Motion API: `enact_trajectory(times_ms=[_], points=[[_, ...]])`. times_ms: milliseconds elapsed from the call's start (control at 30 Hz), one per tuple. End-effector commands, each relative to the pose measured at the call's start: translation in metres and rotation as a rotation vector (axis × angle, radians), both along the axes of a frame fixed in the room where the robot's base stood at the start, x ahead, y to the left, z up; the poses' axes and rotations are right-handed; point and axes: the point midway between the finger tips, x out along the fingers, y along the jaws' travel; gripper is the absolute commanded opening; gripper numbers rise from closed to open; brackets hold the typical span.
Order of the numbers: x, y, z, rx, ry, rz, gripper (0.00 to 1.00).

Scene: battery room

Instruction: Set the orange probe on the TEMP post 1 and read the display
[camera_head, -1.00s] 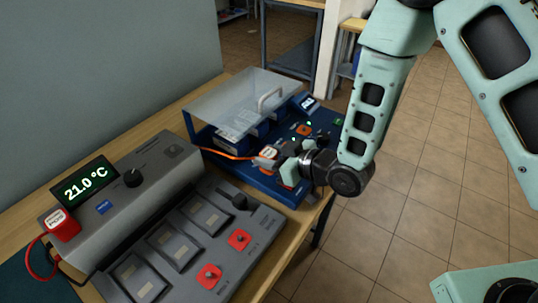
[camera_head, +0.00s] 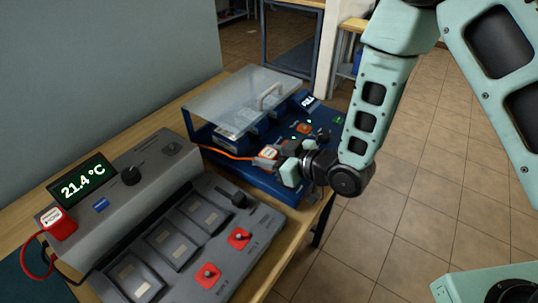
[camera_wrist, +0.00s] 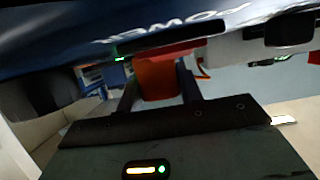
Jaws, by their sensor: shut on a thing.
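My gripper (camera_head: 289,166) is shut on the orange probe (camera_head: 268,154), whose head has a white label, at the front of the blue unit. In the wrist view the orange probe (camera_wrist: 158,78) sits between my two dark fingers. An orange cable runs from it to the left. The probe is at or just above the blue unit; whether it touches a post is hidden by the gripper. The TEMP post's label cannot be read.
A clear cover (camera_head: 245,101) with a handle spans the blue unit (camera_head: 262,184). A red plug (camera_head: 58,223) with a white label stands on the grey instrument (camera_head: 125,215). A grey panel (camera_head: 205,235) with two red-based posts lies in front. Tiled floor is free at right.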

Motion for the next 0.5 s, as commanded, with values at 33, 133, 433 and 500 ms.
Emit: enact_trajectory(times_ms=[33,133,433,500], points=[[0.0002,0.0,-0.002,0.0,0.0,0.0,0.13],[0.0001,0.0,-0.0039,0.0,0.0,0.0,0.13],[0.0,0.0,-0.0045,0.0,0.0,0.0,0.45],[0.0,0.0,-0.0047,0.0,0.0,0.0,0.45]])
